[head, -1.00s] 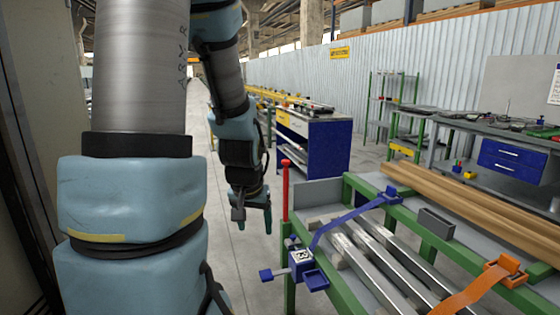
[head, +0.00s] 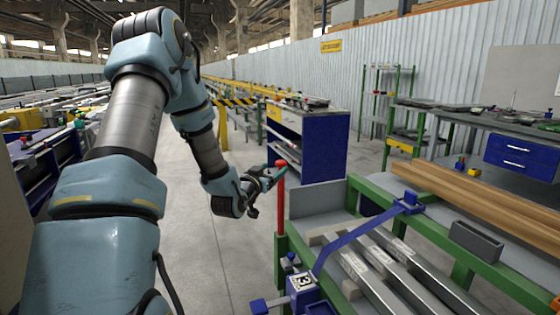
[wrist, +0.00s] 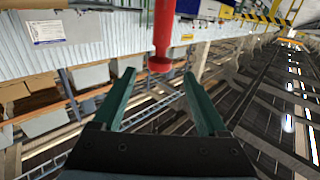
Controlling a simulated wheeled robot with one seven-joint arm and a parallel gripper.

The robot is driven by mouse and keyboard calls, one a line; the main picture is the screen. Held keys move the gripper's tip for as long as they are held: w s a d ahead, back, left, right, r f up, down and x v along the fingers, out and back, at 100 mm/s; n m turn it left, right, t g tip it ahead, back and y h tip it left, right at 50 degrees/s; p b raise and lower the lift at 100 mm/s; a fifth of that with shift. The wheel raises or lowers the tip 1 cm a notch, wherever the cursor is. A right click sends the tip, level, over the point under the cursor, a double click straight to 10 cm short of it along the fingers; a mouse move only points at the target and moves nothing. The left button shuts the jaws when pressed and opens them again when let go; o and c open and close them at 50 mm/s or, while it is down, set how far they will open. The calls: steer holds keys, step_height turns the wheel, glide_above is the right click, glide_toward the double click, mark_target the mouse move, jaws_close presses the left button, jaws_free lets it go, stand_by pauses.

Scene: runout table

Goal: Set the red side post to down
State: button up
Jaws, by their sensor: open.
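The red side post (head: 281,205) stands upright at the near left corner of the green-framed table, its round cap at the top. My gripper (head: 270,177) is at the height of the post's upper end, close beside it on the left. Its teal fingers are open and point toward the post. In the wrist view the red post (wrist: 163,32) comes in from the top edge, and its capped end lies in line with the gap between my open fingers (wrist: 159,76). I cannot tell whether a finger touches it.
The runout table (head: 432,236) holds several metal bars (head: 383,268) under a blue strap (head: 350,238). Wooden beams (head: 480,192) lie along its far side. A blue cabinet (head: 318,145) stands behind the post. The floor left of the table (head: 215,260) is clear.

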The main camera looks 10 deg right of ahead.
mark_target(285, 161)
steer(key=p+x, duration=0.2)
steer(key=x, duration=0.7)
steer(key=shift+w+d, duration=0.1)
steer(key=shift+d, duration=0.05)
jaws_close()
stand_by(0.3)
stand_by(0.8)
